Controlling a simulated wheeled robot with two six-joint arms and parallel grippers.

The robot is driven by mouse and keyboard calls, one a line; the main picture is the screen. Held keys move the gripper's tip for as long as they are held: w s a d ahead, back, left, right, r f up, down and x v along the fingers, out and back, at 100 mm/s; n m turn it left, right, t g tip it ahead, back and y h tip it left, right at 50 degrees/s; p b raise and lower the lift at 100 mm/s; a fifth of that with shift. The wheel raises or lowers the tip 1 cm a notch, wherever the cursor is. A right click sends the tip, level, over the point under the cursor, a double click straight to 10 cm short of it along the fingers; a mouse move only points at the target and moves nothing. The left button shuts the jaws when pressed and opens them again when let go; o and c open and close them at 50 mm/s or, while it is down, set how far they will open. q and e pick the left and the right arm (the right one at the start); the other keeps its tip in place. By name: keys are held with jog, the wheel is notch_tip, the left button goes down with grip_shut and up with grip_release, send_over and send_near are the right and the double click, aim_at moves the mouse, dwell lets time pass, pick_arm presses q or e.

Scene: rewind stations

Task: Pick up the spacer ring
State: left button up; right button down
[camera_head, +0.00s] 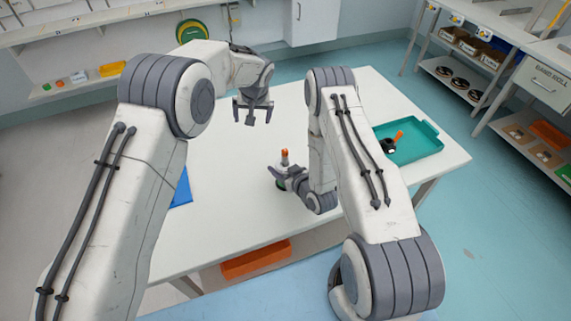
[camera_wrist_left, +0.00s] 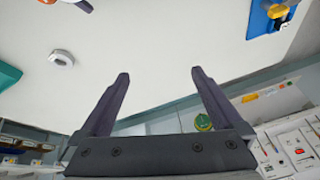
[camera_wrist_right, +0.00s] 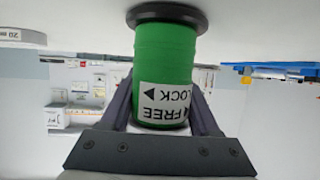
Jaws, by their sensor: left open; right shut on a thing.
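The spacer ring, a small pale ring (camera_wrist_left: 62,58), lies flat on the white table in the left wrist view. In the right wrist view a white round piece marked "20" (camera_wrist_right: 22,36) at the upper left looks like the same ring. I cannot make it out in the head view. My left gripper (camera_head: 252,118) is open and empty above the table, apart from the ring; its fingers also show in the left wrist view (camera_wrist_left: 160,82). My right gripper (camera_head: 283,174) is shut on a green cylinder (camera_wrist_right: 163,58) with a black flange and a FREE/LOCK label.
The white table (camera_head: 240,215) is mostly clear in the middle. A teal tray (camera_head: 425,154) holding a black and orange item stands at the right. A blue object (camera_head: 182,190) is partly hidden behind my left arm. An orange bin (camera_head: 255,260) sits below the front edge.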

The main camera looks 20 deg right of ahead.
aim_at(285, 155)
pick_arm(q)
jog(key=s+d+g, duration=0.1)
jog(key=s+d, duration=0.1)
jog(key=s, duration=0.1)
jog(key=s+d+r+n+g, duration=0.1)
jog(key=s+d+g, duration=0.1)
jog(key=s, duration=0.2)
jog(key=s+d+r+g, duration=0.1)
jog(key=s+d, duration=0.1)
jog(key=s, duration=0.1)
jog(key=shift+s+r, duration=0.1)
jog(key=shift+s, duration=0.3)
jog(key=shift+g, duration=0.3)
notch_tip(285, 155, down, 6)
jog(key=shift+s+f, duration=0.1)
jog(key=shift+s, duration=0.05)
jog(key=shift+d+f, duration=0.1)
jog(key=shift+f, duration=2.7)
jog(key=c, duration=1.3)
notch_tip(285, 155, up, 10)
jog(key=shift+r, duration=0.1)
pick_arm(e)
jog(key=shift+c, duration=0.2)
grip_release()
